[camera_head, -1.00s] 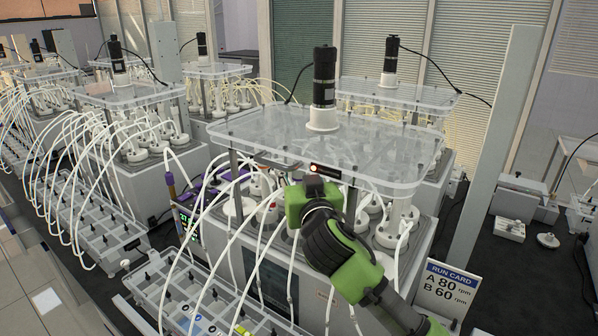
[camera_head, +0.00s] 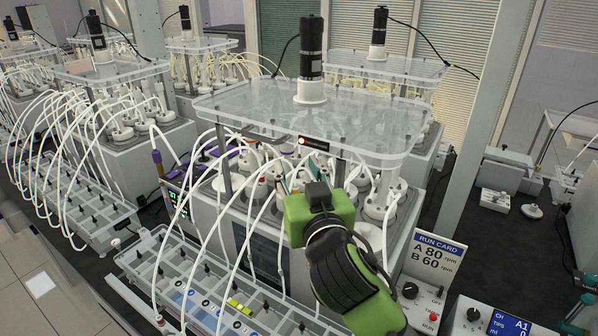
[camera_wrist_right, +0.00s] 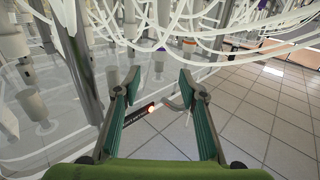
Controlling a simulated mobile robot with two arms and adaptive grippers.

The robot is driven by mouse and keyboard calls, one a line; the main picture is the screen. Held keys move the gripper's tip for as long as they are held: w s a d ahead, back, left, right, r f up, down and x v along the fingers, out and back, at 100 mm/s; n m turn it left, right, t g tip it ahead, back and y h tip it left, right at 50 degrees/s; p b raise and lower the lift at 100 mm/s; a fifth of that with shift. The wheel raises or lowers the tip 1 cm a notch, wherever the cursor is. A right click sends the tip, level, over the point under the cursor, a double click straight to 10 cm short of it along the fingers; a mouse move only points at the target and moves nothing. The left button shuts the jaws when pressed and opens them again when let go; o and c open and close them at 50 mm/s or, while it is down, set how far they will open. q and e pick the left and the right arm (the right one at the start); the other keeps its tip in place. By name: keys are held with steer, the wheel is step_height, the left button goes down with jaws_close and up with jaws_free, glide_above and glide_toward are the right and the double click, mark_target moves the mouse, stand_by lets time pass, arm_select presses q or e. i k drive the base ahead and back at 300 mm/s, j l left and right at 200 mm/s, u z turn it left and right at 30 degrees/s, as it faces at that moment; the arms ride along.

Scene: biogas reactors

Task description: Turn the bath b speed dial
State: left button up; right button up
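A control box (camera_head: 421,300) below the run card carries a black dial (camera_head: 410,290) and a red button (camera_head: 433,317). I cannot read whether this dial is for bath B. The run card (camera_head: 437,255) reads A 80 rpm, B 60 rpm. My right gripper (camera_head: 303,178), green and black, is in front of the central reactor, left of and above the control box. In the right wrist view its two teal fingers (camera_wrist_right: 160,84) are apart with nothing held between them. The dial is not in that view. My left gripper is not in view.
The central reactor's clear lid (camera_head: 320,110) and white tubes surround the right gripper. A second box with a black knob (camera_head: 473,314) and blue display (camera_head: 508,326) is at the lower right. A bottle tray (camera_head: 150,262) is at lower left.

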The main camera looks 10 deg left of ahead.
mark_target(410, 290)
steer(key=k, duration=1.5)
